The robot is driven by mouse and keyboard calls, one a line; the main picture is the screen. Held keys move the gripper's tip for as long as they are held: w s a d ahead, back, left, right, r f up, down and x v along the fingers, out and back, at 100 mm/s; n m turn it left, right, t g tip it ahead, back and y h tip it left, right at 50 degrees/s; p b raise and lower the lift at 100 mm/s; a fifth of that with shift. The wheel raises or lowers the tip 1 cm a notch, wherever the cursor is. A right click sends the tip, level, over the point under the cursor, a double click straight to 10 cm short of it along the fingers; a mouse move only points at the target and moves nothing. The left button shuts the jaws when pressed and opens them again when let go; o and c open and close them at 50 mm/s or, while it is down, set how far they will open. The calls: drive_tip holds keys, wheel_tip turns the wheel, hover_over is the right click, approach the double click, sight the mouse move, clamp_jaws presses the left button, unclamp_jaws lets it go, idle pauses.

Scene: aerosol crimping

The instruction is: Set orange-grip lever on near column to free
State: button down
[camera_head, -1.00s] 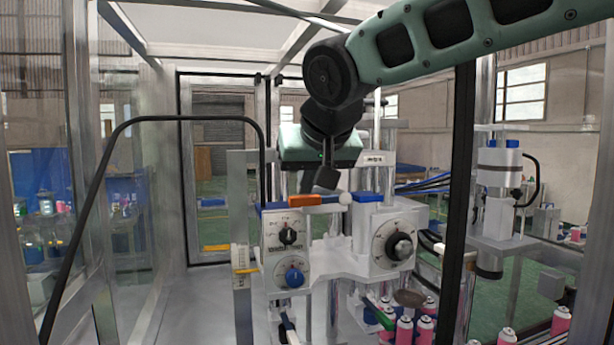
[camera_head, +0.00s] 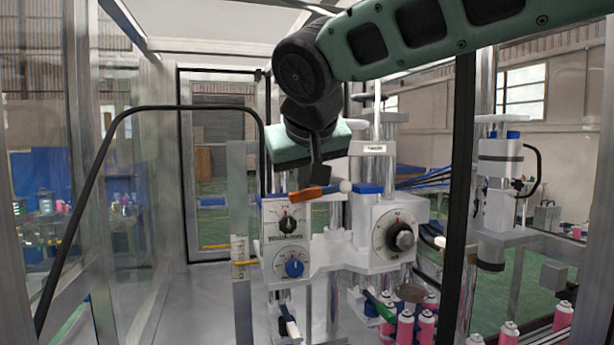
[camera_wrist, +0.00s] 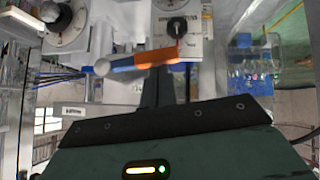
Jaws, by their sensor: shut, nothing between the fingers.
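The orange-grip lever (camera_head: 309,194) lies roughly level across the top of the near column head (camera_head: 288,222), with a white ball (camera_head: 345,186) at its right end. The grip also shows in the wrist view (camera_wrist: 158,57), with the ball at its left end. My gripper (camera_head: 319,182) is shut and empty, its dark fingers pointing down right at the grip. In the wrist view the fingers (camera_wrist: 158,82) overlap the grip's edge; I cannot tell whether they touch it. The lever's pivot and any position marking are not clear.
The near head carries a black-pointer dial and a blue knob (camera_head: 294,267). A second column head with a large dial (camera_head: 400,237) stands to the right. Pink cans (camera_head: 406,325) stand below right. A bent black rail (camera_head: 185,108) and clear panels are at left.

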drive_tip(key=f+b, duration=0.1)
drive_tip(key=f+h+b, duration=0.1)
drive_tip(key=f+n+h+b, duration=0.1)
drive_tip(key=shift+a+t, duration=0.25)
drive_tip(key=shift+t, duration=0.15)
drive_tip(key=shift+w+d+f+n+t+h+b, duration=0.1)
drive_tip(key=shift+d+f+n+t+h+b, duration=0.45)
drive_tip(key=shift+b, duration=0.85)
drive_tip(key=shift+a+f+n+t+h+b, duration=0.15)
drive_tip(key=shift+f+n+h+b, duration=0.25)
drive_tip(key=shift+f+h+b, duration=0.75)
drive_tip(key=shift+w+d+f+n+t+h+b, duration=0.1)
drive_tip(key=shift+d+f+n+t+h+b, duration=0.3)
drive_tip(key=shift+b, duration=1.25)
drive_tip(key=shift+a+r, duration=0.1)
drive_tip(key=shift+r, duration=0.05)
